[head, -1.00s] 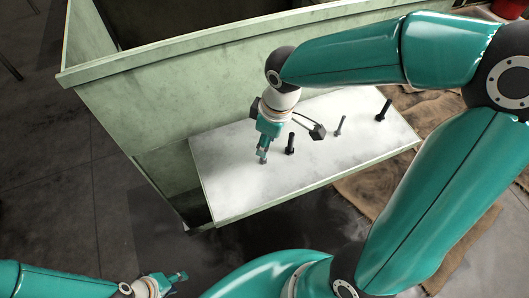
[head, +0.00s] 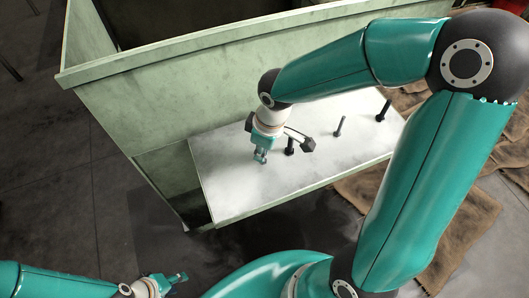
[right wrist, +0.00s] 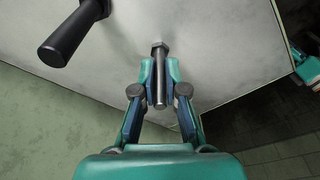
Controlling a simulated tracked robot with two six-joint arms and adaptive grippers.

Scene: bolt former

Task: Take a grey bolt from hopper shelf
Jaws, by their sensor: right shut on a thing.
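The hopper shelf (head: 230,195) is a pale flat plate with several bolts standing on it. My right gripper (head: 261,157) is low over the left part of the shelf. In the right wrist view its fingers (right wrist: 160,75) are shut on a grey bolt (right wrist: 160,92), one finger on each side of the shank. The bolt's head touches or is very near the shelf surface; I cannot tell which. Another grey bolt (head: 338,127) stands further right. My left gripper (head: 178,278) is at the bottom left, away from the shelf; its opening is too small to judge.
A black bolt (head: 290,146) stands close to the right of my right gripper, and also shows in the right wrist view (right wrist: 72,32). Another black bolt (head: 384,110) stands at the far right. The green hopper wall (head: 170,95) rises behind the shelf.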

